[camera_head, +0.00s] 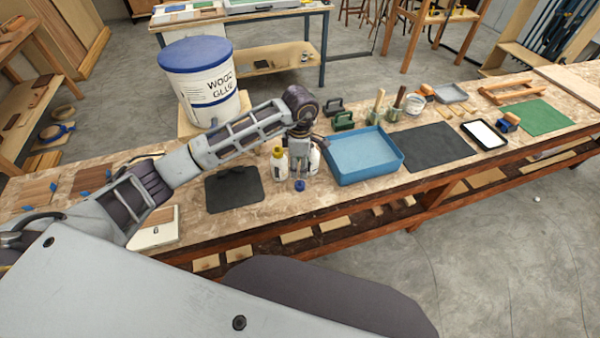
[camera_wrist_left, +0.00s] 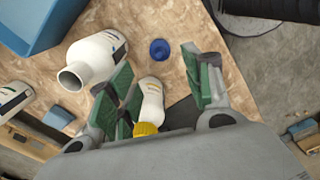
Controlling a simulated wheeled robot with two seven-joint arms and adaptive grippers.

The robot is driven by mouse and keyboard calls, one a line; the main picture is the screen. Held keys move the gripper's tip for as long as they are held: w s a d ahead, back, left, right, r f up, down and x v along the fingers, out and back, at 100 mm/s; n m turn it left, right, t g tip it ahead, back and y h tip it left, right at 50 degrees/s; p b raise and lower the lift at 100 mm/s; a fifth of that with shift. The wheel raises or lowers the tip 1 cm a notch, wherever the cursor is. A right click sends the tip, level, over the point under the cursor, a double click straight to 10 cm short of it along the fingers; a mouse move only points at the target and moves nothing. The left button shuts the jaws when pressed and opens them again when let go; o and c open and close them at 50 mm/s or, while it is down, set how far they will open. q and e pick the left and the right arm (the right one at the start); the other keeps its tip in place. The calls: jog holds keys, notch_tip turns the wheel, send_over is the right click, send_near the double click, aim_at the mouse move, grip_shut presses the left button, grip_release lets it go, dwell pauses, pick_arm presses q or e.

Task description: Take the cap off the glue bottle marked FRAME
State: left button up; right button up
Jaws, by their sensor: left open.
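My left gripper (camera_head: 299,168) points down over the bench among the white glue bottles, its fingers spread and empty. The yellow-capped bottle (camera_head: 279,165) stands just left of it; in the left wrist view this bottle (camera_wrist_left: 151,100) shows between the fingers, its yellow cap (camera_wrist_left: 146,129) close to the palm. A second white bottle (camera_head: 314,160) is right of the gripper; in the left wrist view it (camera_wrist_left: 95,55) has an open, uncapped mouth. A blue cap (camera_head: 299,185) lies loose on the bench in front. I cannot read FRAME on either label. My right gripper is out of view.
A blue tray (camera_head: 365,157) stands close to the right of the bottles. A dark mat (camera_head: 234,190) lies to the left, another (camera_head: 427,147) beyond the tray. A large wood glue bucket (camera_head: 203,90) is behind the arm. Bare bench lies in front.

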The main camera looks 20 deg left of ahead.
pick_arm(q)
jog(key=shift+r, duration=1.05)
